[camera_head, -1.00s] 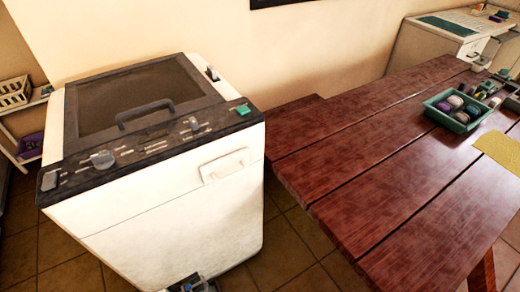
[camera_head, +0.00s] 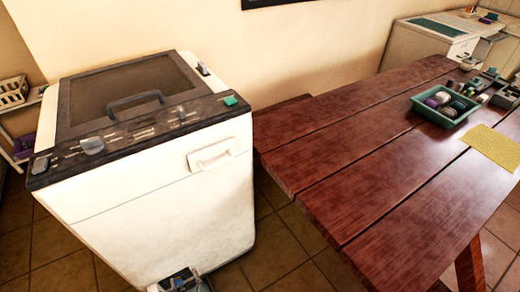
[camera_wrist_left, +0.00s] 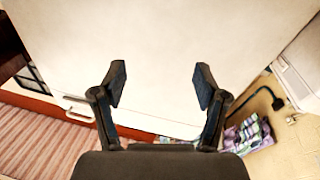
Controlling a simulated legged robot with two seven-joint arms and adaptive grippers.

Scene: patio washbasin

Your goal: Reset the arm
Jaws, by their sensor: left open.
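My left gripper (camera_head: 182,282) shows at the bottom edge of the head view, low in front of the white washing machine (camera_head: 165,195). In the left wrist view the left gripper (camera_wrist_left: 160,85) is open, its two dark fingers apart with nothing between them. A plain white surface (camera_wrist_left: 160,45) fills the view beyond the fingers. My right gripper is not in either view.
A red-brown wooden table (camera_head: 350,150) stands at the right, holding a green tray (camera_head: 425,108) of rolled items and a yellow cloth (camera_head: 492,148). A shelf with a basket (camera_head: 12,92) is at the left. Tiled floor (camera_head: 285,250) lies between machine and table.

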